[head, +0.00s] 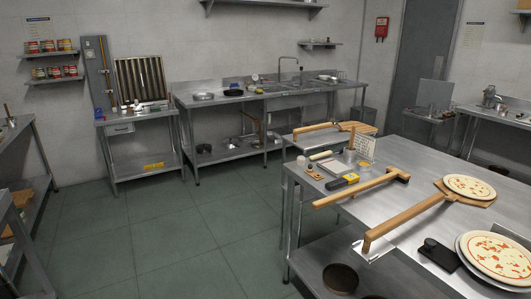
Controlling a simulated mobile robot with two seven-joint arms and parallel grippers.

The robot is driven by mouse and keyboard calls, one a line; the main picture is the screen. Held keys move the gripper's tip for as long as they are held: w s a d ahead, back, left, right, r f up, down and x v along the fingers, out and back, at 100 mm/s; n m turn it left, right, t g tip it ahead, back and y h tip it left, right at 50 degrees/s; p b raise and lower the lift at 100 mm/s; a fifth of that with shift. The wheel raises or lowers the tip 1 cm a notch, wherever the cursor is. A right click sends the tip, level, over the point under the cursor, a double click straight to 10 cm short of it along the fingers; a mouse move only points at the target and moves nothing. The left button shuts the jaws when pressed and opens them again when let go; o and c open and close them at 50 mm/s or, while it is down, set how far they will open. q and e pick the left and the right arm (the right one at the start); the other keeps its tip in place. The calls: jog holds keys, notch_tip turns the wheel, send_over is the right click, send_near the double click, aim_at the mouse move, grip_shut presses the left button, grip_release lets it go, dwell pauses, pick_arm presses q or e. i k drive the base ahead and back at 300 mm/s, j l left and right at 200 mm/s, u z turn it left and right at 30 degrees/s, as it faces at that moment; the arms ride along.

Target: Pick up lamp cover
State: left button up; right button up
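I cannot pick out a lamp cover for certain. Several small objects (137,107) stand on the small steel table (115,121) at the back left, too small to tell apart. A ribbed metal panel (140,79) leans on the wall behind them, with a tall grey panel (99,73) beside it. Neither of my grippers is in the head view.
A steel table (408,215) fills the right, with pizzas (498,255), a wooden peel (405,220) and small tools on it. A sink counter (225,98) runs along the back wall. Shelving stands at the left edge. The green tiled floor (170,230) between is clear.

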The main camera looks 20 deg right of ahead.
aim_at(301, 159)
jog(key=i+j+z, duration=0.2)
jog(key=i, duration=0.45)
jog(key=i+z, duration=0.15)
jog(key=i, duration=0.55)
